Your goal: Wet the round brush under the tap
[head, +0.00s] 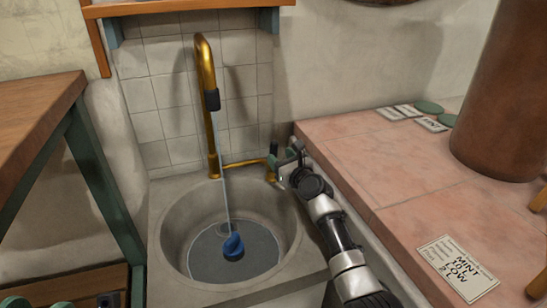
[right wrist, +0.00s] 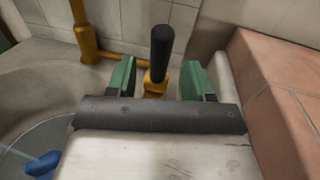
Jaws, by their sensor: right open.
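A brass tap (head: 206,95) with a dark collar at its spout rises behind a round stone basin (head: 170,228). A thin stream of water (head: 226,165) falls from the spout. A small blue object (head: 233,247) sits in the pooled water, close to where the stream lands; I cannot tell whether it is the round brush. It also shows in the right wrist view (right wrist: 42,164). My right gripper (head: 285,158) is at the tap's side lever, right of the basin. Its green fingers are open, one on each side of the black-handled lever (right wrist: 161,55). My left gripper is not visible.
A pink tiled counter (head: 350,150) lies right of the basin, with a label card (head: 457,268) and a brown cylinder (head: 503,90). A wooden table (head: 38,105) with a green leg stands left. A tiled wall closes the back.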

